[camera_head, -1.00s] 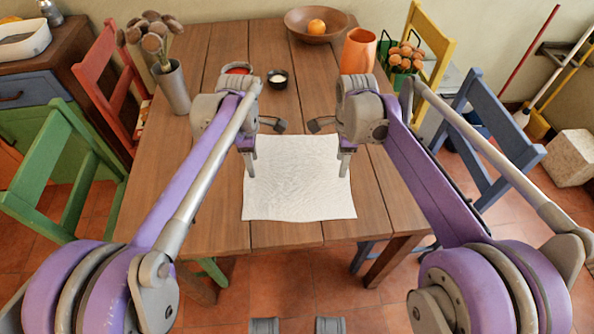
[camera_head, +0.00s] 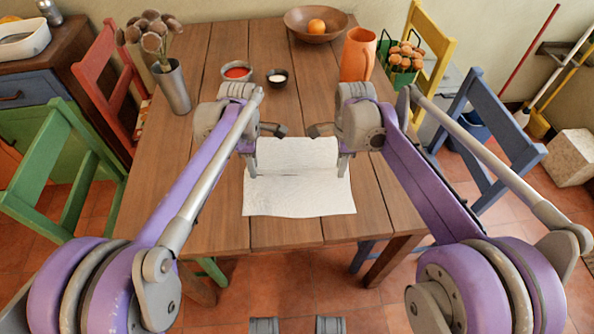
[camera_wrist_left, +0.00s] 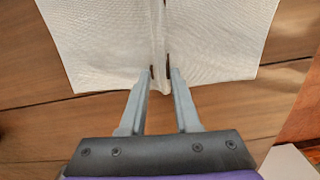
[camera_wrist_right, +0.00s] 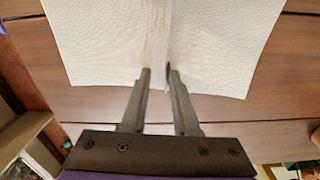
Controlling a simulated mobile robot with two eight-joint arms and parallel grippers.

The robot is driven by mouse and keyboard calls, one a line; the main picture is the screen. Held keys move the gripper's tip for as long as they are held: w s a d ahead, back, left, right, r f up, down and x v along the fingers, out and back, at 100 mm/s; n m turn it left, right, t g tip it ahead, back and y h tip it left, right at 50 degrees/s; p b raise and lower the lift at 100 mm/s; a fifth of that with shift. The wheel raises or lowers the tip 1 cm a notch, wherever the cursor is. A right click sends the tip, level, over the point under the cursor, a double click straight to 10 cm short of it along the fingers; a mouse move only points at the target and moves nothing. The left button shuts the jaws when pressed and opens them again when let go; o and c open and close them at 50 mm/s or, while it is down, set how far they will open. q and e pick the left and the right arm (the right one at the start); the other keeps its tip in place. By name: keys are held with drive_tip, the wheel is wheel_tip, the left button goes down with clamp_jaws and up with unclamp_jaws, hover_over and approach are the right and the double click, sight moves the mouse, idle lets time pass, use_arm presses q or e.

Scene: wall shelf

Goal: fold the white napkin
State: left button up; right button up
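The white napkin (camera_head: 298,195) lies on the wooden table, its near part flat. Its far part is raised in an upright panel between my two grippers. My left gripper (camera_head: 250,168) is at the panel's left side, and my right gripper (camera_head: 343,166) is at its right side. In the left wrist view, the fingers (camera_wrist_left: 163,74) are close together with a raised ridge of napkin (camera_wrist_left: 159,40) between their tips. The right wrist view likewise shows fingers (camera_wrist_right: 158,74) pinching a ridge of cloth. Part of the napkin behind the panel is hidden.
Beyond the napkin stand a red-filled bowl (camera_head: 238,72), a small dark bowl (camera_head: 277,78), an orange pitcher (camera_head: 358,55) and a wooden bowl (camera_head: 316,24) with an orange. A metal vase (camera_head: 173,88) stands at left. The table (camera_head: 200,235) around the napkin is clear.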

use_arm(q)
clamp_jaws()
use_arm(e)
clamp_jaws()
